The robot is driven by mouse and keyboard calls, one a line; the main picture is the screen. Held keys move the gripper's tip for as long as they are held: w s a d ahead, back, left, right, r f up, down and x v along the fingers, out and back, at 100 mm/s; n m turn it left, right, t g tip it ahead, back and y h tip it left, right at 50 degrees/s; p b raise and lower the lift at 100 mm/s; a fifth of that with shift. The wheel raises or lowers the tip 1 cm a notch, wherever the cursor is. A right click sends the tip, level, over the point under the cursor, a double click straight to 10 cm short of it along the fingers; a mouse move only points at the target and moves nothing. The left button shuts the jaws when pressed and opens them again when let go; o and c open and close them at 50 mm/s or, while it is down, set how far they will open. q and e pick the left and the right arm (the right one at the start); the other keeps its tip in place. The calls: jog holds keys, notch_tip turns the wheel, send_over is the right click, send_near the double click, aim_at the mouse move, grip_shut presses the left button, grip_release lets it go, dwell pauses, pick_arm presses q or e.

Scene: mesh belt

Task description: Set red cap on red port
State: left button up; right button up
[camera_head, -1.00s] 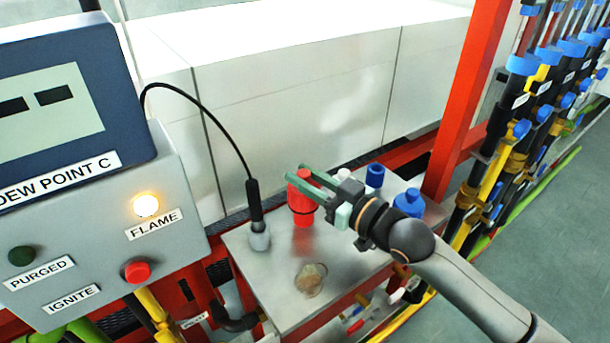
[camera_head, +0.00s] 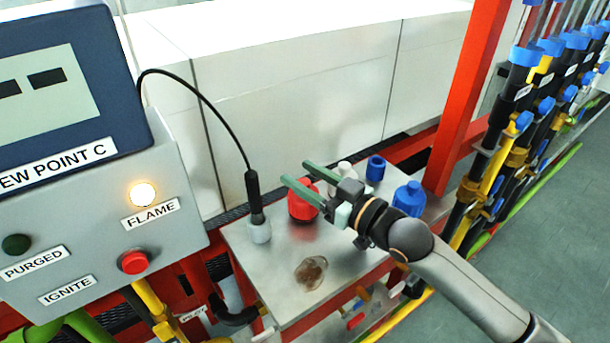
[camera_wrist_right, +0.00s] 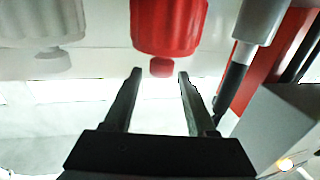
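A ribbed red cap (camera_head: 302,208) sits upright on the metal table, apparently on the red port, which I cannot see separately beneath it. In the right wrist view the red cap (camera_wrist_right: 169,25) hangs at the top of the picture, with a small red knob on its end. My right gripper (camera_head: 296,172) is open with its two green fingers above the cap. In the right wrist view the fingertips (camera_wrist_right: 160,72) lie on either side of the knob, with gaps on both sides. Nothing is held. My left gripper is not in view.
On the table (camera_head: 345,282) are a grey probe (camera_head: 258,230) on a black cable, a white fitting (camera_head: 344,168), a blue open-topped fitting (camera_head: 375,168), a blue cap (camera_head: 409,198) and a brownish patch (camera_head: 311,272). A control panel (camera_head: 95,225) stands left, a red post (camera_head: 470,95) right.

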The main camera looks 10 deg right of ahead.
jog(key=shift+o, duration=0.4)
jog(key=shift+f, duration=0.25)
jog(key=shift+s+d+f, duration=0.1)
jog(key=shift+s+d, duration=0.05)
jog(key=shift+s, duration=0.05)
jog(key=b+v, duration=0.1)
jog(key=v, duration=1)
jog(key=shift+w+b, duration=0.1)
jog(key=shift+b, duration=0.25)
jog(key=shift+s+d+r, duration=0.3)
jog(key=shift+s+d, duration=0.05)
jog(key=shift+s, duration=0.1)
